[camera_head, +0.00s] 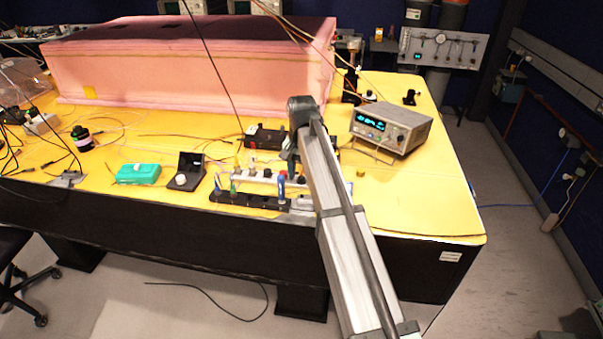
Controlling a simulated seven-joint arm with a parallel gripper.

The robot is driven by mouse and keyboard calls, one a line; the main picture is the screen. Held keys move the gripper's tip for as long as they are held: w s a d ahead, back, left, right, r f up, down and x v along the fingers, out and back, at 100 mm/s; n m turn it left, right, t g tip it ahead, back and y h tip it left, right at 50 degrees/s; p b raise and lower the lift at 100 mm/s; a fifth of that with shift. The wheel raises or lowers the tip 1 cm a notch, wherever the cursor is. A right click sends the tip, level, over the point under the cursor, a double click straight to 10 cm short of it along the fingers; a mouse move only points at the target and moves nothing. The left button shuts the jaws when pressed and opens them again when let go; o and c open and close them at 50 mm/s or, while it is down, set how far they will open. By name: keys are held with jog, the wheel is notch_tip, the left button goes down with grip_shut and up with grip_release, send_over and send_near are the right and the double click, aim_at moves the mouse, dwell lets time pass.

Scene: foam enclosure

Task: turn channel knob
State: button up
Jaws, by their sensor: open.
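No knob is clearly marked as the channel knob. A small dark box (188,168) with a pale round knob (181,179) on its sloped front stands on the yellow table, left of my arm. A grey instrument (390,127) with a lit blue-green display stands right of my arm; its front controls are too small to read. My arm reaches up from the lower right over the table's front edge. My gripper (289,157) is open, mostly hidden by the arm, above the table between the box and the instrument. It appears apart from both.
A teal case (138,174) lies left of the dark box. A black holder (249,200) with upright tools and a white power strip (262,177) lie near my arm. A pink foam enclosure (190,65) fills the back. Loose cables cross the yellow table (430,205), whose right front is clear.

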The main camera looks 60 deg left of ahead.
grip_shut()
dwell(0.5)
jog(key=shift+n, duration=0.3)
jog(key=n, duration=0.3)
jog(key=shift+n, duration=2.5)
grip_release()
